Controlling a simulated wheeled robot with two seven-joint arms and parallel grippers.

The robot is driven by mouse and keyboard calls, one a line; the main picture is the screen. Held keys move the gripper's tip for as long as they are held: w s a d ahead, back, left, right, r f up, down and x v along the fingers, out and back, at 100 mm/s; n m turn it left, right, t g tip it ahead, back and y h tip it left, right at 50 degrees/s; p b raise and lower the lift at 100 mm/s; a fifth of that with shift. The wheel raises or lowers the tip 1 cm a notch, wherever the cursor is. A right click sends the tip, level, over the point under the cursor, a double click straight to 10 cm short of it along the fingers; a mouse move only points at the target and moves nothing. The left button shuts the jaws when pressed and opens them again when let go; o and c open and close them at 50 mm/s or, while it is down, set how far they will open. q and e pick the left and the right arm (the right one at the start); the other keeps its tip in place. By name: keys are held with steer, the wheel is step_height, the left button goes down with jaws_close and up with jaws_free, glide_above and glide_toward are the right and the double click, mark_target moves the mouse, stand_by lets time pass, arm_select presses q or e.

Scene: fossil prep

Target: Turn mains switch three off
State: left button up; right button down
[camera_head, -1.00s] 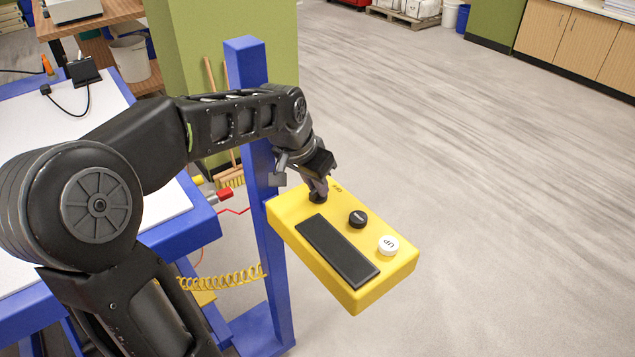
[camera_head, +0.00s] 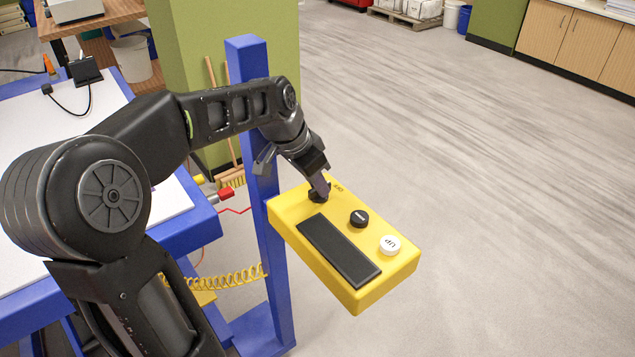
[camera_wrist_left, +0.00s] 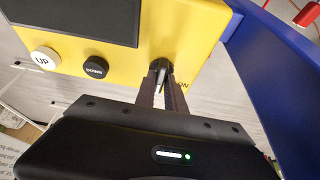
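A yellow control box (camera_head: 290,210) is fixed to a blue post (camera_head: 272,240). A black rotary switch knob (camera_head: 318,196) sits at its far left end, with a small, hardly legible label beside it. The fingers partly hide the knob. No number three is readable. My right gripper is not in view.
The box also carries a black DOWN button (camera_head: 358,218), a white UP button (camera_head: 389,245) and a dark panel (camera_head: 338,250). A blue-framed table with a white top (camera_head: 25,150) stands at left. The floor (camera_head: 480,170) right of the box is clear.

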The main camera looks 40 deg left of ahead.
arm_select(q)
steer(key=o, duration=0.4)
steer(key=v, duration=0.7)
steer(key=shift+s+r, duration=0.15)
steer(key=shift+r, duration=0.25)
steer(key=shift+a, duration=0.1)
